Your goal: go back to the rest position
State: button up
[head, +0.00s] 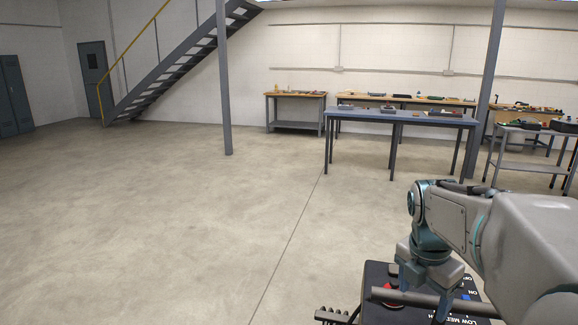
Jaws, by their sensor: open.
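My gripper (424,292) is at the lower right of the head view, at the end of my grey and teal arm. It points down with its fingers apart, over a black box (378,272) with white lettering such as "LOW" and "MED". A grey bar (470,306) runs across the box beside the fingers. I cannot tell whether the fingers touch it. A red part (392,292) shows on the box, partly hidden by the gripper and bar. A blue part shows near the "ON" lettering. My arm hides the right of the box.
A blue-topped table (400,116) with small items stands ahead, with workbenches (296,95) behind it. A grey cart (530,130) is at the right. A post (224,90) and stairs (175,70) stand at the back left. The floor (150,230) at left and centre is clear.

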jog(key=shift+s+a+f+m, duration=0.1)
jog(key=shift+s+a+m, duration=0.2)
jog(key=shift+m, duration=0.3)
jog(key=s+a+f+m+t, duration=0.1)
jog(key=s+a+m, duration=0.3)
jog(key=m, duration=0.7)
jog(key=s+a+f+m+y, duration=0.1)
jog(key=s+a+f+m, duration=0.3)
jog(key=m, duration=0.7)
jog(key=shift+s+a+t+y, duration=0.35)
jog(key=shift+s+a, duration=0.35)
jog(key=shift+s, duration=0.6)
jog(key=shift+f, duration=0.1)
